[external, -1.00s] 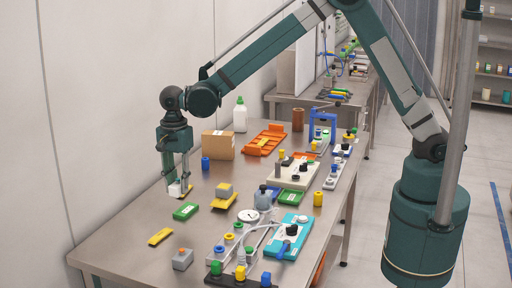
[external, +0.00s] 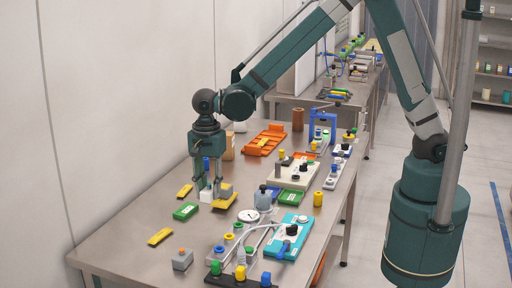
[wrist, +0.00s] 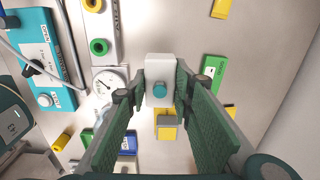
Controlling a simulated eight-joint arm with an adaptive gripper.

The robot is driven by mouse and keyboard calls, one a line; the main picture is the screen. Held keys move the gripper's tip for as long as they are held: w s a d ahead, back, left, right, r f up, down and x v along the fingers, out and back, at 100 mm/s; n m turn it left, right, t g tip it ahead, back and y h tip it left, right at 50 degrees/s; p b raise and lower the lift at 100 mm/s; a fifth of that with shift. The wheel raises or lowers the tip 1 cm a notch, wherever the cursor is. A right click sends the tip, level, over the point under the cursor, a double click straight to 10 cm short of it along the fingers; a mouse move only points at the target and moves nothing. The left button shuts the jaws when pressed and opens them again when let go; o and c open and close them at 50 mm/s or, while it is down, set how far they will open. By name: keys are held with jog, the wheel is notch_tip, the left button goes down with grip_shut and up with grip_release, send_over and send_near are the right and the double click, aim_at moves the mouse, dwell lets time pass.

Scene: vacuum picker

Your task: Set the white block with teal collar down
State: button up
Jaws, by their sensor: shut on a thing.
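The white block with teal collar (external: 206,196) is between the fingers of my gripper (external: 208,198), left of the middle of the table. In the wrist view the white block (wrist: 158,67) sits between both fingertips, and its round teal collar (wrist: 160,91) faces the camera. My gripper is shut on it. The block is beside a yellow piece (external: 228,199) that bears a grey-tan block (wrist: 165,120), partly hidden by my gripper in the external view. I cannot tell whether the white block touches the table.
A green block (external: 186,211) and small yellow pieces (external: 160,237) lie to the left on the steel table (external: 130,238). A round gauge (wrist: 107,82) and a teal box (wrist: 38,62) stand near on the other side. Bare table lies between the block and the green block.

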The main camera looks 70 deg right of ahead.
jog(key=shift+f, duration=0.15)
send_over(211, 225)
jog(key=shift+d+f, duration=0.15)
jog(key=shift+f, duration=2.85)
jog(key=shift+f, duration=0.1)
jog(key=shift+f, duration=1.8)
jog(key=shift+f+b, duration=0.15)
jog(key=shift+b, duration=0.25)
jog(key=o, duration=0.9)
jog(key=shift+r, duration=0.2)
jog(key=shift+r+p, duration=0.5)
jog(key=shift+r, duration=5.5)
